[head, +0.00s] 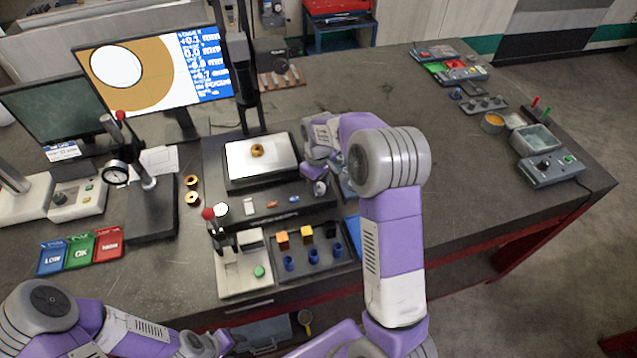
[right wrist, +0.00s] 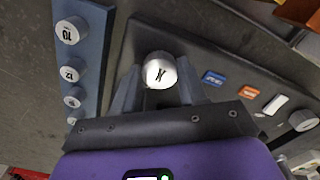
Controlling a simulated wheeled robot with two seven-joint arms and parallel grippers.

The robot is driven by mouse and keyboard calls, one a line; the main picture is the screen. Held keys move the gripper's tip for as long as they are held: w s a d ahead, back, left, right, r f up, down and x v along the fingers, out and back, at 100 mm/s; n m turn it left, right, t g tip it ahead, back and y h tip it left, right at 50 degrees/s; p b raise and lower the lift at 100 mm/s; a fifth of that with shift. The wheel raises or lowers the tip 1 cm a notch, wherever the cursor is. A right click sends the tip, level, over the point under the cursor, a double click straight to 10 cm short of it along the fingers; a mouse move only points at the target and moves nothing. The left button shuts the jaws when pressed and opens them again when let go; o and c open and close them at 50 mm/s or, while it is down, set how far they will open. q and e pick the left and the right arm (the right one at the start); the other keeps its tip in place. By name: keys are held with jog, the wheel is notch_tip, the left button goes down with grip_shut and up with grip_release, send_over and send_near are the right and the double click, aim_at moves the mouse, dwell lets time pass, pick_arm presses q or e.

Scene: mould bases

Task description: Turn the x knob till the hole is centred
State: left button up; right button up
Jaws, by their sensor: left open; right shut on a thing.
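The X knob (right wrist: 160,70), a white-topped knob marked X, stands at the stage's edge in the right wrist view. My right gripper (right wrist: 160,92) is shut on it, a finger on each side. My left gripper (head: 215,343) is open, low at the front edge.
Beside the X knob is a blue strip with several numbered knobs (right wrist: 70,30). A fixture with a red-tipped lever (head: 208,213) and a tray of small blocks (head: 283,240) stand in front. The table's right middle is clear.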

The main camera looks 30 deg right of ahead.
jog(key=m, duration=0.5)
jog(key=shift+p, duration=0.4)
jog(key=m+p, duration=0.1)
jog(key=m, duration=0.4)
jog(key=shift+m, duration=0.3)
jog(key=m+p, duration=0.1)
jog(key=m, duration=0.4)
jog(key=shift+d+r+p, duration=0.1)
jog(key=shift+p, duration=0.3)
jog(key=shift+m+p, duration=0.7)
jog(key=shift+m, duration=1.4)
jog(key=o, duration=1.1)
jog(key=shift+c, duration=0.2)
